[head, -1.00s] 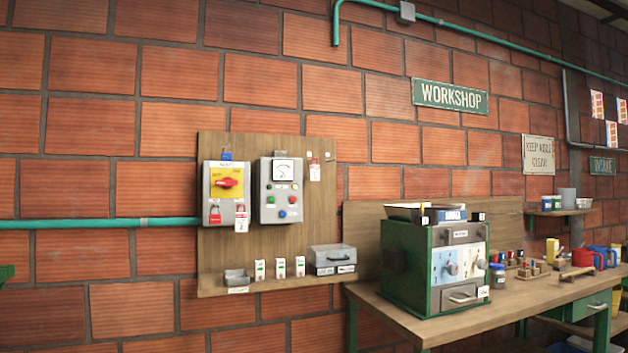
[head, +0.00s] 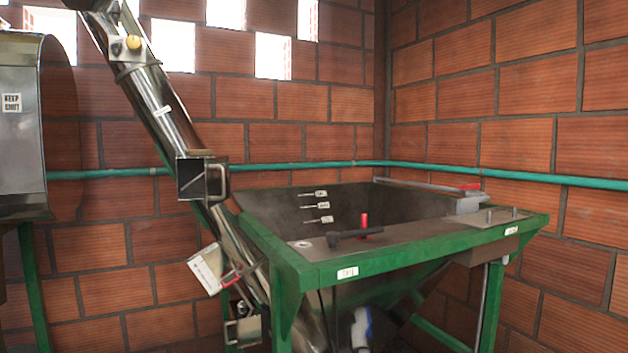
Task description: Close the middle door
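A steel elevator tube (head: 165,105) slopes from the upper left down to the hopper. About midway along it is a square opening (head: 190,179) with a dark inside. A metal door (head: 217,179) with a handle stands out at the right side of this opening, so it looks open. Farther up, a hatch with a yellow knob (head: 133,42) lies against the tube. Lower down, a tilted pale plate (head: 207,270) with a red handle sticks out from the tube. Neither of my grippers shows in the head view.
A green-framed hopper (head: 400,255) fills the middle and right, with a black handle (head: 355,236) and a red lever on its front ledge. A steel machine (head: 30,130) on green legs stands at the left. A teal pipe (head: 450,168) runs along the brick wall.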

